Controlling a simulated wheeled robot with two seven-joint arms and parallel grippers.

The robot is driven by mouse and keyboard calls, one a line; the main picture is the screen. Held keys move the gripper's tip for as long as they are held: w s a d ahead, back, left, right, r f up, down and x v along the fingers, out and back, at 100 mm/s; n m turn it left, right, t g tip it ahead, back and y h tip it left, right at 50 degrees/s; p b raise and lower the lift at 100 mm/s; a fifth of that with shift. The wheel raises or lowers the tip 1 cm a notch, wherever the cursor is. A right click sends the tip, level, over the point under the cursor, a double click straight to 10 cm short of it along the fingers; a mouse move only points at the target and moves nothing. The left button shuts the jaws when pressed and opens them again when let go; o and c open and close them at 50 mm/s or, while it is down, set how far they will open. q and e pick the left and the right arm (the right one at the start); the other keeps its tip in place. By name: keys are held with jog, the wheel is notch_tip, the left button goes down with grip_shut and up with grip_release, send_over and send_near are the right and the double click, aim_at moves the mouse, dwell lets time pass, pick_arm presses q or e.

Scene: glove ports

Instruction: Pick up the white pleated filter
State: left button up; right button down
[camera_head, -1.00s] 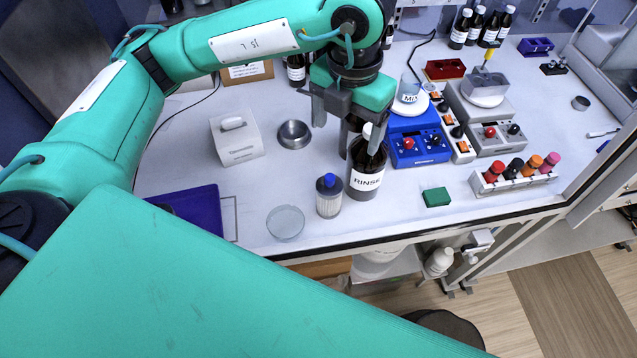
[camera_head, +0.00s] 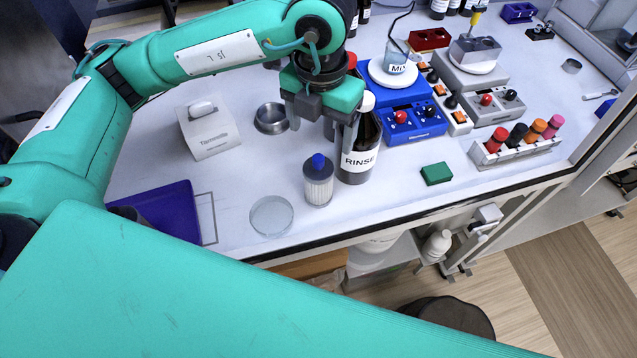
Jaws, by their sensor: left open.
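The white pleated filter (camera_head: 319,190), a short upright cylinder with a dark rim and blue cap, stands on the white bench just left of the RINSE bottle. My left gripper (camera_head: 320,128) is open and empty, pointing down. In the picture its fingers lie above the filter's cap, between the metal bowl and the bottle. They appear apart from the filter. My right gripper is not in view.
The dark RINSE bottle (camera_head: 359,150) stands close beside the filter, partly behind my finger. A metal bowl (camera_head: 271,118) and a clear dish (camera_head: 271,216) lie to the left. A green block (camera_head: 437,174) lies right. The bench's front edge is close.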

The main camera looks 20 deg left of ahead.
aim_at(320, 156)
pick_arm(q)
notch_tip(320, 156, down, 7)
jog(key=shift+a+r+p, duration=0.1)
jog(key=shift+p, duration=0.7)
jog(key=f+p, duration=0.2)
jog(key=f, duration=0.3)
jog(key=shift+s+p, duration=0.35)
jog(key=shift+p, duration=0.05)
jog(key=shift+f, duration=0.4)
jog(key=c, duration=1.1)
jog(key=shift+w, duration=0.1)
jog(key=shift+c, duration=0.2)
jog(key=shift+r, duration=0.1)
